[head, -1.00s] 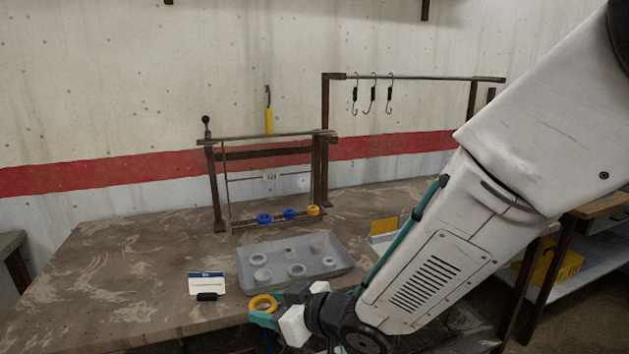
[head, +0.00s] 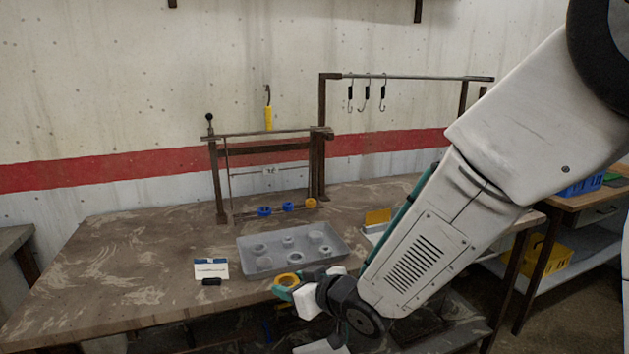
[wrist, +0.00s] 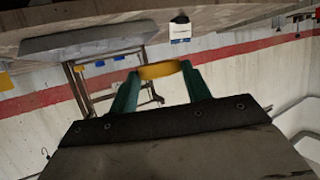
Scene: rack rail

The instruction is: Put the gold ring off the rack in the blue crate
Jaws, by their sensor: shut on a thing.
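My gripper (head: 283,288) is shut on a gold ring (head: 289,280), held near the front edge of the table. In the wrist view the gold ring (wrist: 160,70) sits between the two teal fingertips. The rack (head: 268,170) stands at the back of the table. Two blue rings (head: 264,211) and another gold ring (head: 310,203) are along its foot. A blue crate (head: 582,187) shows partly at the right on a second table, partly cut off behind my arm.
A grey tray (head: 245,272) with several pale round parts lies in front of the rack. A small sign card (head: 210,268) stands left of it. A rail with hooks (head: 420,77) stands behind. A yellow bin (head: 549,262) is on the lower shelf at right.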

